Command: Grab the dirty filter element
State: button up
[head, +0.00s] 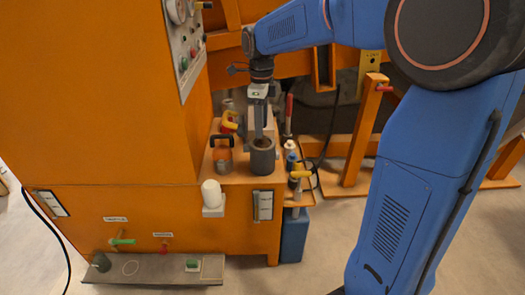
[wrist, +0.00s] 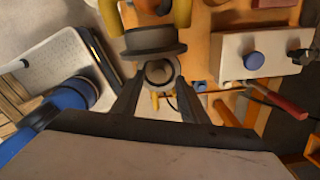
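My gripper (head: 262,135) points down at the dark grey cylindrical pot (head: 262,160) on the orange ledge, its tip at or just above the rim. In the wrist view the two dark fingers of my gripper (wrist: 160,82) stand apart. A small round ring-like piece with a pale middle (wrist: 159,72) shows between their tips; I cannot tell if they touch it. I cannot identify the dirty filter element for certain; the pot's inside is dark. A white cylinder (head: 211,192) stands on a small bracket at the ledge's front.
An orange canister with a black handle (head: 222,155) stands close left of the pot. Bottles and a yellow-handled part (head: 300,174) are close on the right. The tall orange cabinet (head: 90,90) blocks the left. A grey tray (head: 155,270) lies low in front.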

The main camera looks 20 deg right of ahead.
jog(key=shift+s+d+f, duration=0.1)
jog(key=shift+s+f, duration=0.05)
jog(key=shift+f, duration=1.7)
jog(key=shift+c, duration=0.6)
grip_shut()
jog(key=shift+r, duration=0.15)
